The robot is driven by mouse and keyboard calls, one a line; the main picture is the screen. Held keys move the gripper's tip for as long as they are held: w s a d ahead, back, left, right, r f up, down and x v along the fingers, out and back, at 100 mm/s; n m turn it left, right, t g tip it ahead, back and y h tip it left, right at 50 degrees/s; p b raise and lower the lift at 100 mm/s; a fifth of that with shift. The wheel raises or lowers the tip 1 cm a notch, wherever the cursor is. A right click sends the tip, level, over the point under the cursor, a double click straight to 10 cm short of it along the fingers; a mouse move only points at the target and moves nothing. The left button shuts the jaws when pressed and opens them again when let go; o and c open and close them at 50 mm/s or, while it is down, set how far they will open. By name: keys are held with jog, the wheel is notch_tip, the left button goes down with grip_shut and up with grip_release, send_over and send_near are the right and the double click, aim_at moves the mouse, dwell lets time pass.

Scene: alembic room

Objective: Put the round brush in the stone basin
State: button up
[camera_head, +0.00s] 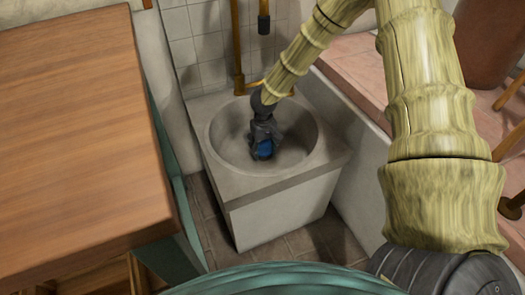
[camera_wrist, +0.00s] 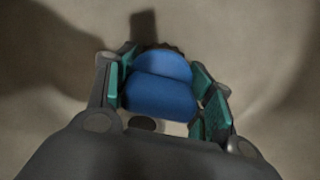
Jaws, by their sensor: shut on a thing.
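The stone basin (camera_head: 222,143) is a pale grey block with a round bowl, standing against the tiled wall in the head view. My gripper (camera_head: 262,148) is down inside the bowl's outline. It is shut on the round brush (camera_head: 264,149), whose blue body shows between the fingers. In the wrist view the blue brush (camera_wrist: 160,85) sits between the green pads of my gripper (camera_wrist: 165,100), with a dark edge at its far side. The basin's bowl surface (camera_wrist: 50,60) fills the background there. I cannot tell whether the brush touches the bowl.
A wooden table (camera_head: 75,130) takes up the left side, close to the basin. A brass pipe (camera_head: 238,50) runs down the tiled wall (camera_head: 205,50) behind the basin. A pink-topped ledge (camera_head: 350,70) lies to the right. Brown floor tiles (camera_head: 310,238) show below.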

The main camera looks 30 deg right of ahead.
aim_at(263, 142)
jog(key=o, duration=1.1)
notch_tip(263, 142, up, 8)
jog(key=p, duration=0.3)
jog(key=shift+f, duration=0.15)
